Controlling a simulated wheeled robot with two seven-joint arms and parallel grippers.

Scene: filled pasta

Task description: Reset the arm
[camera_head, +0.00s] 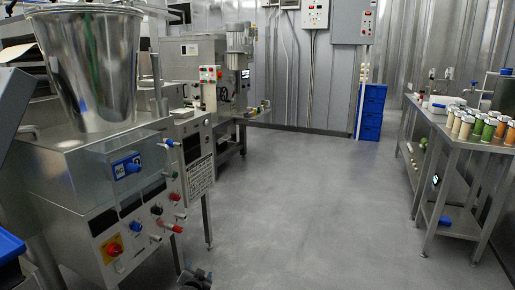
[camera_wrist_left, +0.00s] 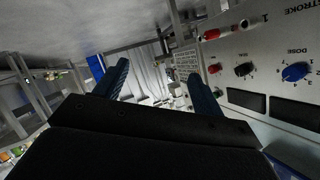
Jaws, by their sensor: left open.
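My left gripper (camera_head: 196,272) shows only in part at the bottom edge of the head view, in front of the filling machine (camera_head: 135,205) and low beside its control panel. In the left wrist view my left gripper (camera_wrist_left: 158,86) has its two dark fingers spread wide apart. Nothing is between them. The machine's panel (camera_wrist_left: 262,65), with red, black and blue knobs, fills the right side of that view, close to the right finger. My right gripper is in neither view.
A large steel hopper (camera_head: 90,65) tops the machine. A second machine (camera_head: 207,75) stands behind it. Blue crates (camera_head: 372,110) are stacked at the back wall. A steel table (camera_head: 455,148) with several jars stands at the right. The grey floor (camera_head: 310,210) between is clear.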

